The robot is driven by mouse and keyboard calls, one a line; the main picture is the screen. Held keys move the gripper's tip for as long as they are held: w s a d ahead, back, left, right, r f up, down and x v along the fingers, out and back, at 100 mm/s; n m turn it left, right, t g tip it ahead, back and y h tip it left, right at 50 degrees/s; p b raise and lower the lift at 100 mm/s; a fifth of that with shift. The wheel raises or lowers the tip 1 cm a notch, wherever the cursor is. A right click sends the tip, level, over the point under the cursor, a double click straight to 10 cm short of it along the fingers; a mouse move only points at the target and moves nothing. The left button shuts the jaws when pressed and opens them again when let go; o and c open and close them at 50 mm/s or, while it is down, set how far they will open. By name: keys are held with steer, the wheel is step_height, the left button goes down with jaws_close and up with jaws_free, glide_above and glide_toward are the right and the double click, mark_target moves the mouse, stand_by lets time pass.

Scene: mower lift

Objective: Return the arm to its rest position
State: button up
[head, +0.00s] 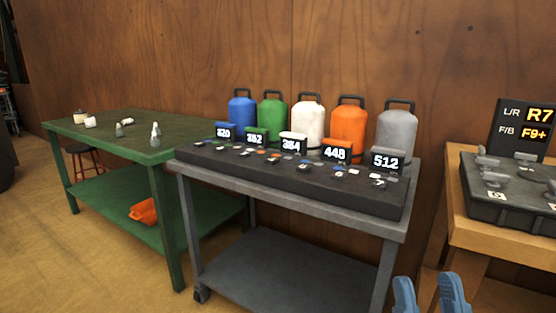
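My gripper (427,283) shows at the bottom right edge of the head view, as two blue fingers pointing up. The fingers are apart with an empty gap between them, so it is open. It is in front of the right end of the grey cart (290,266). The rest of my arm is below the picture and hidden.
The cart bears a dark panel (225,168) with small parts, and coloured canisters (307,124) with number displays. A green workbench (110,187) stands left. A wooden stand (500,232) with a dark box and display (523,127) is close right.

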steer(key=s+d+f+m+g, duration=0.1)
steer(key=s+d+f+g, duration=0.1)
steer(key=s+f+g, duration=0.5)
steer(key=s+d+f+g+h, duration=0.15)
steer(key=s+f, duration=0.25)
steer(key=s, duration=0.6)
steer(key=s+d+f+m+g, duration=0.1)
steer(key=s+d+f+g, duration=0.25)
steer(key=s+f, duration=0.4)
step_height(320, 180, up, 14)
steer(key=s+p, duration=0.1)
steer(key=p, duration=1.1)
steer(key=shift+s+a+f+g, duration=0.15)
steer(key=shift+s+g, duration=0.05)
steer(key=shift+g, duration=0.1)
